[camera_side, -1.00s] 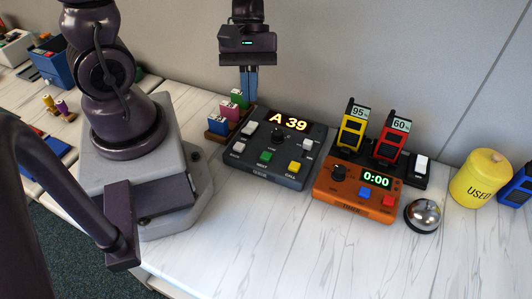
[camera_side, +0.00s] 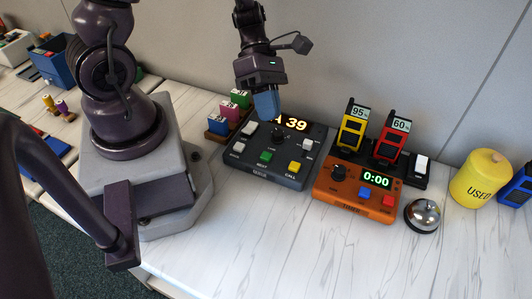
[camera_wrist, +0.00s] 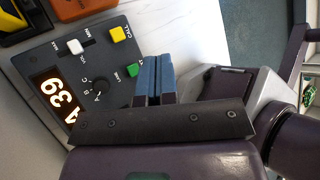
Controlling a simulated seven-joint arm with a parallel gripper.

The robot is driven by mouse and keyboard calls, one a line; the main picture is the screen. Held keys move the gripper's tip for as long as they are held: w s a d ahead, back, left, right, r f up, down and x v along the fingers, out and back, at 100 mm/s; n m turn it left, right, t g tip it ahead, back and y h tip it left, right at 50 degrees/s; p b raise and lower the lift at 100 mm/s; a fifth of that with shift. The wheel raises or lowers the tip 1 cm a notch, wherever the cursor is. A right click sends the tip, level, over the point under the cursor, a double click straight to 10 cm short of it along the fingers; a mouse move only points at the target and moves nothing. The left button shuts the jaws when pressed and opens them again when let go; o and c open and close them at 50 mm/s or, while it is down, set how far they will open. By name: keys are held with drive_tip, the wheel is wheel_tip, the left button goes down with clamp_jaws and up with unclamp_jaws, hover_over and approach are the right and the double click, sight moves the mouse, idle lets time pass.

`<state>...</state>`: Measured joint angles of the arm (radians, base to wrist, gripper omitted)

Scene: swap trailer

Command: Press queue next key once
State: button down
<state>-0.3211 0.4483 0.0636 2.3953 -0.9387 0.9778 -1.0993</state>
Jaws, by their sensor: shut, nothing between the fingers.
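The dark grey queue console (camera_side: 240,174) lies on the table, its lit display (camera_side: 296,125) reading 39 with the letter before it partly hidden by my gripper. Its green NEXT key (camera_side: 266,157) is at the front middle, between a white key and the yellow CALL key (camera_side: 294,167). My gripper (camera_side: 268,106) is shut and empty, its blue fingers above the back part of the console, apart from the green key. In the wrist view, the blue fingertips (camera_wrist: 155,62) appear beside the green key (camera_wrist: 133,71), which they partly cover.
An orange timer (camera_side: 350,205) showing 0:00 stands right of the console, with yellow and red devices (camera_side: 353,130) behind it. A silver bell (camera_side: 423,215) and a yellow pot (camera_side: 480,178) are further right. Small coloured boxes (camera_side: 218,124) stand at the console's left. The table front is clear.

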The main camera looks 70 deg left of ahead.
sight(268, 154)
drive_tip(key=shift+f, duration=4.25)
drive_tip(key=shift+f, duration=0.15)
drive_tip(key=shift+f, duration=0.25)
drive_tip(key=shift+f, duration=0.5)
drive_tip(key=shift+r, duration=0.95)
drive_tip(key=shift+r, duration=2.5)
